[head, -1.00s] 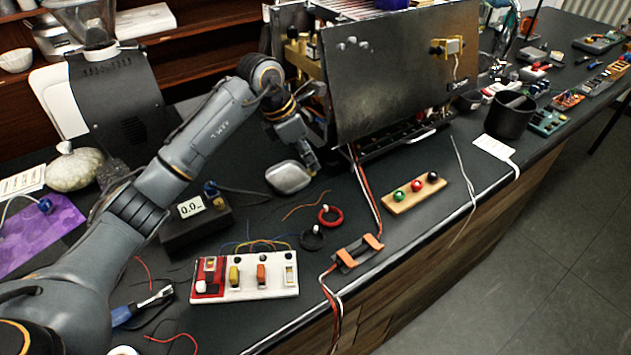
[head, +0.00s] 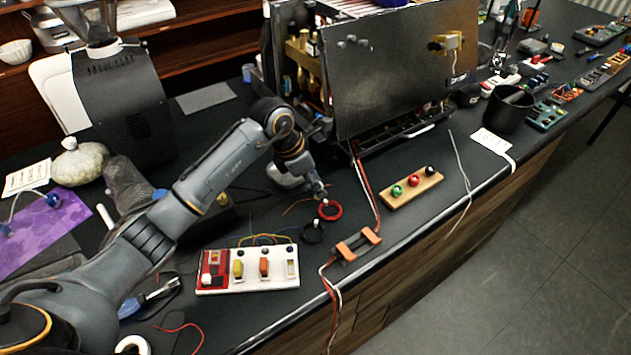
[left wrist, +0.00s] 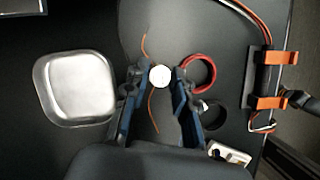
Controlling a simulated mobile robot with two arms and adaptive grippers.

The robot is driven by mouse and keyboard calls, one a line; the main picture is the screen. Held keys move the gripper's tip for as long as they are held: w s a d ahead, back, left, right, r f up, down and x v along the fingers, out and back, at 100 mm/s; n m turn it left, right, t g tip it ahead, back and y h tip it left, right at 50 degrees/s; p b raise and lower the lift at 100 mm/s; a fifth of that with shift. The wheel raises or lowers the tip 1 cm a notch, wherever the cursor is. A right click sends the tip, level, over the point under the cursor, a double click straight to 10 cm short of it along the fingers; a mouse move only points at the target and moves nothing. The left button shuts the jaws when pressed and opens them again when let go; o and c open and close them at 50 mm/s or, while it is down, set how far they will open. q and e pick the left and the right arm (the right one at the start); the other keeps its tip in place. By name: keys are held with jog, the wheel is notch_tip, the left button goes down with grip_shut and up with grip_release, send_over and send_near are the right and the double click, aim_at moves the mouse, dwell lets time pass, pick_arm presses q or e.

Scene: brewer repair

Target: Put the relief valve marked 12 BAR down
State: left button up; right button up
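My left gripper (head: 318,189) is low over the dark counter, in front of the brewer, beside the red wire coil (head: 330,210). In the left wrist view its two fingers (left wrist: 160,78) close on a small round white-topped piece, which I take to be the relief valve (left wrist: 160,76). No 12 BAR marking is readable. In the head view the piece is barely visible at the fingertips, and I cannot tell whether it touches the counter. My right gripper is not in view.
A rounded metal dish (left wrist: 78,88) lies left of the fingers in the wrist view. A black coil (head: 312,232), a switch board (head: 247,272), a clamped cable holder (head: 357,246) and a wooden strip with coloured knobs (head: 411,187) are nearby. The brewer (head: 395,75) stands behind.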

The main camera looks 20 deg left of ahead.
pick_arm(q)
jog(key=shift+o, duration=1)
jog(key=shift+r, duration=0.15)
jog(key=b+v, duration=0.2)
jog(key=v, duration=1)
